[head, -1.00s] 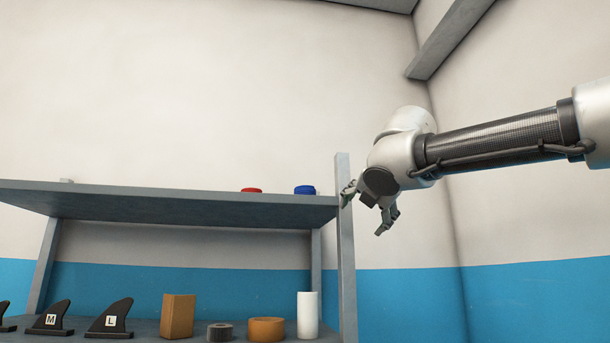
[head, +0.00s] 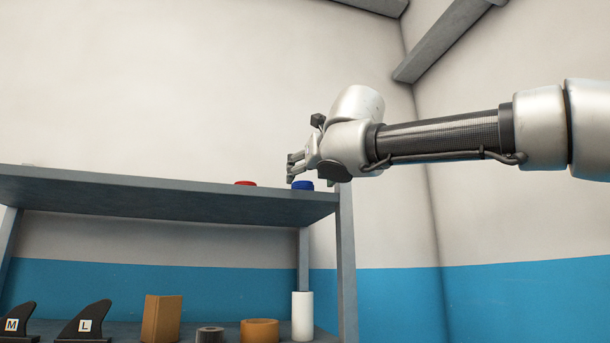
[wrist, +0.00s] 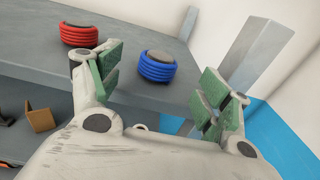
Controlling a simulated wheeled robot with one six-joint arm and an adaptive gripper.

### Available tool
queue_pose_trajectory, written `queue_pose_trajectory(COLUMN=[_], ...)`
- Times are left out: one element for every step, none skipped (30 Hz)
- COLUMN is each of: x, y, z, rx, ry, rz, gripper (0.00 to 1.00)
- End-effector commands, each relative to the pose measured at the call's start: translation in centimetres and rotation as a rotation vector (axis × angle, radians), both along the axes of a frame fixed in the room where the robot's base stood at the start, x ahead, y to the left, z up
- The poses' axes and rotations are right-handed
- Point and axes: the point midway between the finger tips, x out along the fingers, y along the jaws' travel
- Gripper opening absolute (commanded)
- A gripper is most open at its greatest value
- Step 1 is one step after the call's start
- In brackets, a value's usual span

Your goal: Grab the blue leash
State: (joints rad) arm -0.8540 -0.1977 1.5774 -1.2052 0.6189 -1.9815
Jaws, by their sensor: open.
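The blue leash (head: 303,186) is a coiled blue ring near the right end of the upper shelf. In the wrist view the blue leash (wrist: 157,67) lies ahead of and between the two spread green-padded fingers, with a grey centre. My gripper (head: 293,167) is just above and beside it in the head view. In the wrist view my gripper (wrist: 160,85) is open and empty, and the leash is not held. Whether a finger touches the leash cannot be told.
A red coil (head: 245,183) sits left of the blue one on the upper shelf (head: 150,195). A shelf post (wrist: 258,50) rises close to the right finger. The lower shelf holds fins, a brown box (head: 161,319), tape rolls and a white cylinder (head: 302,316).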

Motion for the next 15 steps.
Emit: queue_pose_trajectory(x=[0.0, 0.0, 0.0, 0.0, 0.0, 0.0, 0.1, 0.1, 0.3, 0.6, 0.8, 1.3, 1.6, 2.1, 2.7], y=[0.0, 0.0, 0.0, 0.0, 0.0, 0.0, 0.0, 0.0, 0.1, 0.1, 0.2, 0.3, 0.4, 0.6, 0.7], z=[0.0, 0.0, 0.0, 0.0, 0.0, 0.0, 0.0, 0.0, -0.1, -0.1, -0.1, -0.2, -0.2, -0.2, -0.3], rx=[0.000, 0.000, 0.001, 0.001, 0.001, 0.002, 0.002, 0.002, 0.002, 0.000, 0.000, 0.000, 0.000, 0.000, 0.000], ry=[0.000, 0.000, 0.000, 0.000, 0.000, 0.001, 0.002, 0.001, 0.001, 0.002, 0.002, 0.002, 0.002, 0.002, 0.003], rz=[0.000, 0.000, 0.000, 0.000, 0.000, 0.000, 0.000, -0.001, -0.001, -0.002, -0.003, -0.003, -0.002, -0.002, -0.003], gripper=[0.78, 0.78, 0.78, 0.78, 0.78, 0.78, 0.78, 0.78, 0.78, 0.78, 0.78, 0.78, 0.78, 0.78, 0.78])
